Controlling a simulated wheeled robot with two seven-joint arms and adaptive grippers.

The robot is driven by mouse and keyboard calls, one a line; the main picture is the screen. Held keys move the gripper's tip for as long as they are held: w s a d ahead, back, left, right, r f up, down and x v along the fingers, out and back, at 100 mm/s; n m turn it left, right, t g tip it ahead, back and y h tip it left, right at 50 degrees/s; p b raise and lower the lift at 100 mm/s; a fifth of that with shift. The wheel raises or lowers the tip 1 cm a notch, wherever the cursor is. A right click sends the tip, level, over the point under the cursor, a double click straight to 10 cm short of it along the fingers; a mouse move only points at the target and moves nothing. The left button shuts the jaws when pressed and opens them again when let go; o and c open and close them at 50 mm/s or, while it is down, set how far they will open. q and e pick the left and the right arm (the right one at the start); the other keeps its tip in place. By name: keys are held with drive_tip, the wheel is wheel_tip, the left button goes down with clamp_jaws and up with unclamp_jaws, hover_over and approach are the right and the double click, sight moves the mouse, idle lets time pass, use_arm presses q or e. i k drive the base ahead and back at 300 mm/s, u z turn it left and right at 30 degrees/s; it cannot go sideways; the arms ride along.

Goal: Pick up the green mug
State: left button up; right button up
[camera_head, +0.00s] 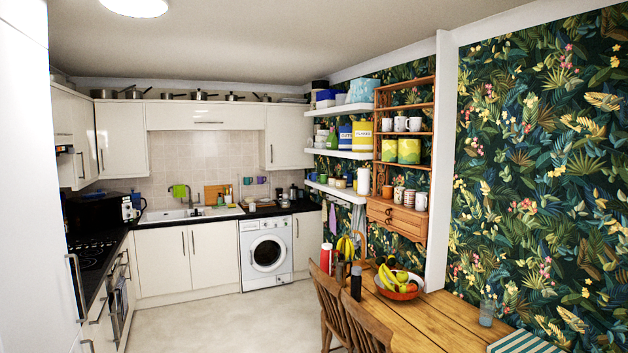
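I cannot make out a mug that is surely green. Two small mugs hang on the tiled back wall above the counter; the left mug (248,180) may be green, but it is too small to tell, and the right mug (262,180) looks bluish. Two yellow-green canisters (409,151) stand on the wooden wall rack on the right. Neither of my grippers shows in the view.
A wooden table (440,325) with a fruit bowl (398,290) and bottles stands at front right, with chairs (328,300) at its left. A washing machine (266,252) and cupboards line the back. The floor (215,325) in the middle is clear.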

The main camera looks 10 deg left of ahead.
sight(323, 178)
drive_tip(key=u, duration=0.15)
drive_tip(key=i, duration=0.55)
drive_tip(key=u, duration=0.6)
drive_tip(key=i, duration=1.95)
drive_tip(key=u, duration=0.5)
drive_tip(key=i, duration=3.85)
drive_tip(key=z, duration=0.85)
drive_tip(key=i, duration=1.9)
drive_tip(key=z, duration=0.5)
